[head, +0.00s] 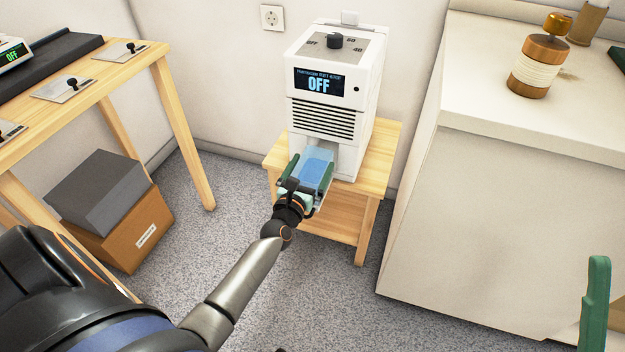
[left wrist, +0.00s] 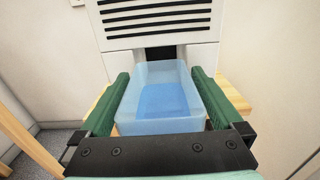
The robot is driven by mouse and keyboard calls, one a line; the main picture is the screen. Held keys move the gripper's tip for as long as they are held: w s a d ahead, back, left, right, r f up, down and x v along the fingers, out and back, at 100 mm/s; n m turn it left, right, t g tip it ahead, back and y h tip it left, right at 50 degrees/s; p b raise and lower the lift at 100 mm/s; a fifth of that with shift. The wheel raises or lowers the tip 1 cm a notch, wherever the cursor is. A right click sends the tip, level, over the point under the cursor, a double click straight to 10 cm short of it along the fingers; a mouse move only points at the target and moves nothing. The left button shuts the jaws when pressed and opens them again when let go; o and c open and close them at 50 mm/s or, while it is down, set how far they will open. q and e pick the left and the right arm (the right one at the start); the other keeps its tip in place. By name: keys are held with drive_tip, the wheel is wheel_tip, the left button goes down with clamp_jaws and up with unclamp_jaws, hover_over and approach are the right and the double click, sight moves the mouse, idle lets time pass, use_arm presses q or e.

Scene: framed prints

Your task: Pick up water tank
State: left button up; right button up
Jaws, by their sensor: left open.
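The water tank (head: 315,172) is a translucent light-blue open-topped box at the low front of a white machine. In the left wrist view the tank (left wrist: 160,100) sits between the two green fingers, with its back end at the machine's dark opening. My left gripper (head: 313,164) is open, with one finger along each side of the tank. The fingers hide parts of the tank's sides, and I cannot tell whether they touch it. At the lower right of the head view, one green finger of my right gripper (head: 596,300) shows; the rest is out of frame.
The white machine (head: 318,116), its display reading OFF, stands on a small wooden table (head: 370,190). A white counter (head: 480,100) with a wooden-and-white bottle (head: 539,66) is at right. A wooden bench (head: 185,135) and boxes (head: 125,230) are at left. Grey floor lies between.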

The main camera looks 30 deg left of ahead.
use_arm(q)
drive_tip(key=shift+w+a, duration=0.1)
drive_tip(key=shift+w, duration=0.4)
clamp_jaws()
drive_tip(key=shift+r, duration=0.1)
idle(0.5)
